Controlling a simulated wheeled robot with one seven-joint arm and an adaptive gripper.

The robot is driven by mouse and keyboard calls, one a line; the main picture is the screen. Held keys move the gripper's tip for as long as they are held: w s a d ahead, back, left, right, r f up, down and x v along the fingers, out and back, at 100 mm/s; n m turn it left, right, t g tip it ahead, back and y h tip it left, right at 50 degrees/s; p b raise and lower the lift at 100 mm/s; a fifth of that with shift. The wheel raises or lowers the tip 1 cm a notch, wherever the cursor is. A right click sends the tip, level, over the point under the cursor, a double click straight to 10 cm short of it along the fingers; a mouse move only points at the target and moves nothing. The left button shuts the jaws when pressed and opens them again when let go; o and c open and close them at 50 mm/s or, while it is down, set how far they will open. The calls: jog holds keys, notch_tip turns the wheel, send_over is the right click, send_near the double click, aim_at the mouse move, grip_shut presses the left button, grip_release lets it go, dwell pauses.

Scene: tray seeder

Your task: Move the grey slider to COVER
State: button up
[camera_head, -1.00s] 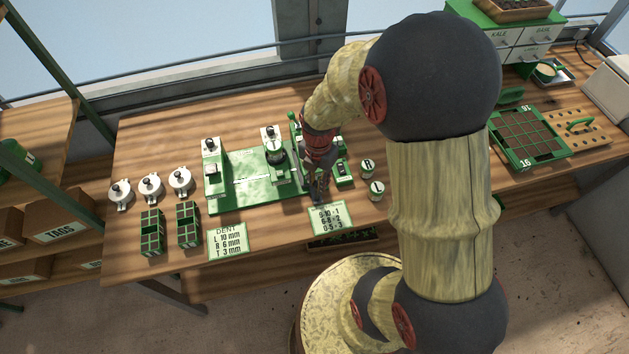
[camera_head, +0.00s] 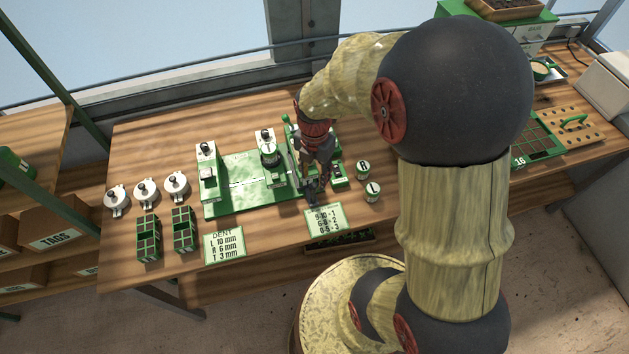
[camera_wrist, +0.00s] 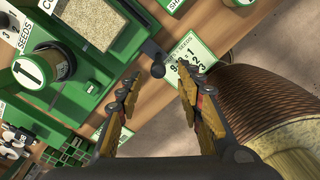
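A dark grey bar with a round knob (camera_wrist: 157,70) sticks out from the front of the green seeder in the wrist view. I cannot tell for sure that it is the grey slider. A white plate starting with "CO" (camera_wrist: 47,4) is cut off at the top edge; a "SEEDS" plate (camera_wrist: 22,36) is at the left. My gripper (camera_wrist: 157,75) is open, with the knob appearing between its fingertips; contact is not visible. In the head view my gripper (camera_head: 314,192) is at the front of the green seeder (camera_head: 245,200) and hides part of it.
A seed-number card (camera_head: 325,220) lies just in front of my gripper. A dent card (camera_head: 224,244) and green cell blocks (camera_head: 183,230) are to the left. Bench between pots and right-hand tray is partly hidden by my arm.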

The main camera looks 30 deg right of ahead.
notch_tip(320, 180, up, 8)
jog(key=shift+f, duration=0.25)
dwell(0.5)
